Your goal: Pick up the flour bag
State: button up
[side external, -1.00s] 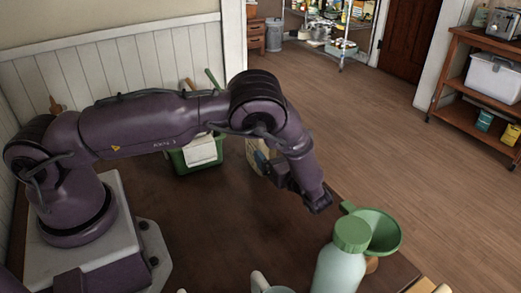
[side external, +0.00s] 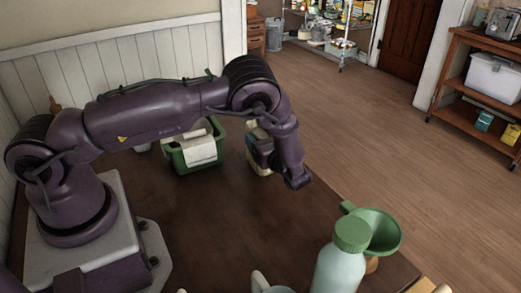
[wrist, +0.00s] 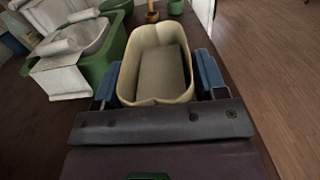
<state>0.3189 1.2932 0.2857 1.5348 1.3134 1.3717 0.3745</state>
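The flour bag (wrist: 158,95) is a cream, open-topped bag with a grey-beige surface inside. In the wrist view it stands between the two blue finger pads of my gripper (wrist: 159,80), one on each side. The pads look very close to the bag's sides; I cannot tell whether they press on it. In the side external view the bag (side external: 259,165) stands on the brown table near its far edge, partly hidden behind my gripper (side external: 262,150).
A green tub (side external: 190,160) with a white cloth (side external: 201,150) stands just left of the bag. A pale bottle with a green cap (side external: 341,262) and a green funnel (side external: 385,232) stand at the near right. The table's middle is clear.

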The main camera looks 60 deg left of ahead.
jog(key=c, duration=0.6)
jog(key=shift+c, duration=0.2)
